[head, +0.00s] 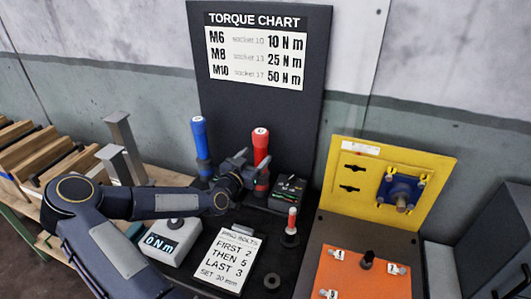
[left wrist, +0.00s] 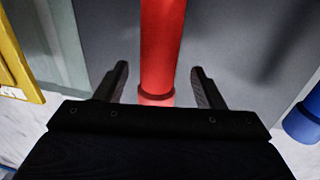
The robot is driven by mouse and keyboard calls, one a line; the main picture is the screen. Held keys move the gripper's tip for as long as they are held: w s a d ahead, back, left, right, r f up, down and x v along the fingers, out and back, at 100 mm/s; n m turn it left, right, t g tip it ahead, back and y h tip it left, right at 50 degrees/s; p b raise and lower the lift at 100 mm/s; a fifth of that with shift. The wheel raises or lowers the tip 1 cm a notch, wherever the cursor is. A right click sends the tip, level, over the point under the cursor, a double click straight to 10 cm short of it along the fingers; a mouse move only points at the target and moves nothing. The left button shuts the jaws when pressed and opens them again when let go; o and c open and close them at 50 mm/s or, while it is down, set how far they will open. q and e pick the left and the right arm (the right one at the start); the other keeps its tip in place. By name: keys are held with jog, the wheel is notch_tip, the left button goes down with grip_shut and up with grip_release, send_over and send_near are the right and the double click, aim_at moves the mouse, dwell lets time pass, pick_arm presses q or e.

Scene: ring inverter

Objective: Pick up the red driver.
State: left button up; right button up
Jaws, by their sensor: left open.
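The red driver (head: 261,147) stands upright on the dark bench in front of the black chart board, with its lower part partly hidden by my left gripper. My left gripper (head: 243,164) is at the driver, its fingers open. In the left wrist view, the red driver (left wrist: 161,45) runs between the two open fingers of my left gripper (left wrist: 158,88), with a gap on each side. I cannot see the fingers touching it. My right gripper is not in view.
A blue driver (head: 199,138) stands close on the left. A small dark box (head: 289,190) and a red-topped peg (head: 292,220) stand to the right. A grey display unit (head: 170,240) and white bolt card (head: 227,259) lie in front. A yellow panel (head: 420,165) is farther right.

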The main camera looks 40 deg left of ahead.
aim_at(257, 152)
pick_arm(q)
jog(key=w, duration=0.1)
jog(key=w+p, duration=0.1)
jog(key=w, duration=0.1)
jog(key=w+r+p, duration=0.1)
jog(key=shift+w+a, duration=0.25)
jog(key=shift+w, duration=0.1)
jog(key=shift+w+a+f, duration=0.1)
jog(key=shift+w+f, duration=0.05)
jog(key=shift+w, duration=0.4)
jog(key=c, duration=1.1)
jog(key=shift+c, duration=0.5)
jog(key=shift+r, duration=0.2)
